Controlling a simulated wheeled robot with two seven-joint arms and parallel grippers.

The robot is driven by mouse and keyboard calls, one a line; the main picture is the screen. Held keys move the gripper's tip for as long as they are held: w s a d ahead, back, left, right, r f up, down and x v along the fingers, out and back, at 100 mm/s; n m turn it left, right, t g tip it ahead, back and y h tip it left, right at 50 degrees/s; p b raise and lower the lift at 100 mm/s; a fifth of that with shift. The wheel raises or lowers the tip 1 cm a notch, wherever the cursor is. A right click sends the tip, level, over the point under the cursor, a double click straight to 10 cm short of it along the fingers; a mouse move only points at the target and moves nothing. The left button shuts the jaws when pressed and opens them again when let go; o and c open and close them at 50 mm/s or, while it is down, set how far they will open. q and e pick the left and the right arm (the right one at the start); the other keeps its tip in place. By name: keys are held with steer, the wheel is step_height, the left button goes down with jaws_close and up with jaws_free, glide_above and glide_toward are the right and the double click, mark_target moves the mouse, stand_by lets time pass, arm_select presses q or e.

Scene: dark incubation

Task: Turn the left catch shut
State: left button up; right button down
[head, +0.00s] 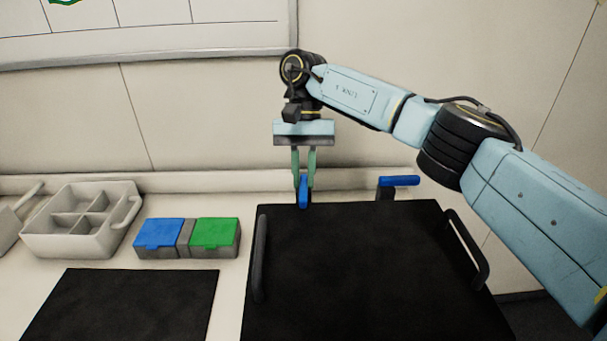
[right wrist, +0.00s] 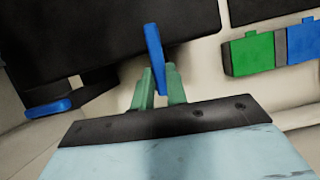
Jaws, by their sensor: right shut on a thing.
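The left catch (head: 304,194) is a blue lever at the back edge of the large black panel (head: 350,270). It points toward me, its end reaching over the panel's edge. My right gripper (head: 304,181) comes down from above and is shut on this lever. In the right wrist view the blue lever (right wrist: 155,50) stands out between the green fingers (right wrist: 158,82). The right catch (head: 400,181) is a blue lever on a dark post, pointing right along the panel's back edge; it also shows in the right wrist view (right wrist: 48,108). My left gripper is not in view.
The panel has a dark handle on the left (head: 260,255) and right (head: 467,250). To the left are a blue-and-green lidded box (head: 187,238), a pale divided caddy (head: 80,220) and a dark mat (head: 120,305). A wall rises close behind.

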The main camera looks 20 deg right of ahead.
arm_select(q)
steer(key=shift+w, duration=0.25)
arm_select(e)
steer(key=shift+n, duration=0.4)
steer(key=c, duration=1.4)
jaws_free()
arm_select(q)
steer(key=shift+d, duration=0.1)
arm_select(e)
steer(key=p+v, duration=0.1)
steer(key=v, duration=0.4)
steer(key=shift+r, duration=0.15)
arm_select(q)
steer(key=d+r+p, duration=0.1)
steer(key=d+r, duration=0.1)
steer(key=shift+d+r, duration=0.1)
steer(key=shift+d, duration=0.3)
arm_select(e)
steer(key=shift+v, duration=1.1)
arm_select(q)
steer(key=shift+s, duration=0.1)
